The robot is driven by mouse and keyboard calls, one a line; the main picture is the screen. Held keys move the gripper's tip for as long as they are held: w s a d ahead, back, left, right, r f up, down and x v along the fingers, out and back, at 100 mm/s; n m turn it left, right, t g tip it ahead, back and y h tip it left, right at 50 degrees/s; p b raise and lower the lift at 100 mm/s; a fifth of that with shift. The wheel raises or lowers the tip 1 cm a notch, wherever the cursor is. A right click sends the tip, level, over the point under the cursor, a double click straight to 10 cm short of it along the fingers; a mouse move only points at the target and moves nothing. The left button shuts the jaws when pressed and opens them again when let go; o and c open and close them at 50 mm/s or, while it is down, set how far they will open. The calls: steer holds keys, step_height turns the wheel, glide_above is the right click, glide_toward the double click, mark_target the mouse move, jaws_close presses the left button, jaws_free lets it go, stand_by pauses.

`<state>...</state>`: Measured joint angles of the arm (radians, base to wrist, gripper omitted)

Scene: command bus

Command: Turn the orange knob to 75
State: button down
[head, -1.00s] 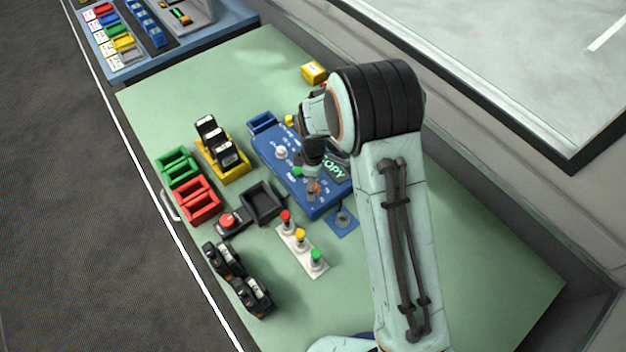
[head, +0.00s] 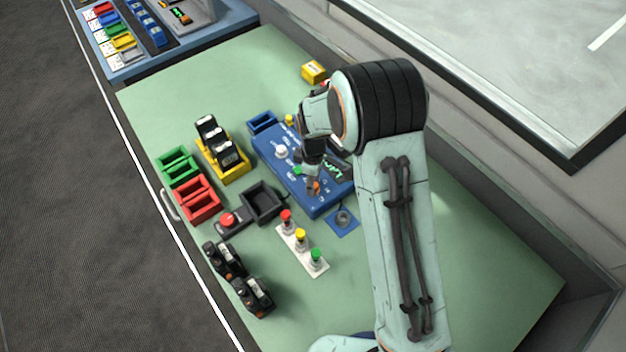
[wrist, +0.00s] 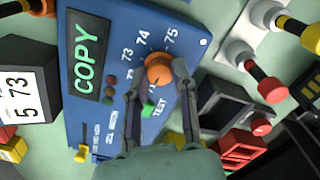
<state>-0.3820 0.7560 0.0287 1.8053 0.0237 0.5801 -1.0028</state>
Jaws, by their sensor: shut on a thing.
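The orange knob (wrist: 158,70) sits on the blue panel (wrist: 205,15), by printed numbers that include 74 and 75. My gripper (wrist: 158,77) has one finger on each side of the knob and is shut on it. In the head view, the knob (head: 316,187) shows as a small orange spot beside my gripper (head: 311,182), near the front end of the blue panel (head: 318,209). The knob's pointer mark is too small to tell. A display on the panel reads COPY (wrist: 86,60) in green in the wrist view.
A green button (wrist: 149,109) marked TEST lies close to my fingers. A strip with red, yellow and green buttons (head: 301,252), a black tray (head: 262,203) and a red button box (head: 230,221) stand nearby. The green table (head: 490,265) is clear at the right.

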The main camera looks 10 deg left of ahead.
steer(key=m, duration=0.4)
steer(key=shift+m, duration=0.3)
steer(key=m, duration=0.3)
steer(key=shift+m, duration=0.3)
steer(key=m, duration=0.4)
steer(key=shift+m, duration=0.3)
steer(key=m, duration=0.3)
steer(key=shift+m, duration=0.3)
steer(key=m, duration=1.2)
steer(key=shift+m, duration=0.3)
steer(key=m, duration=0.4)
steer(key=shift+m, duration=0.3)
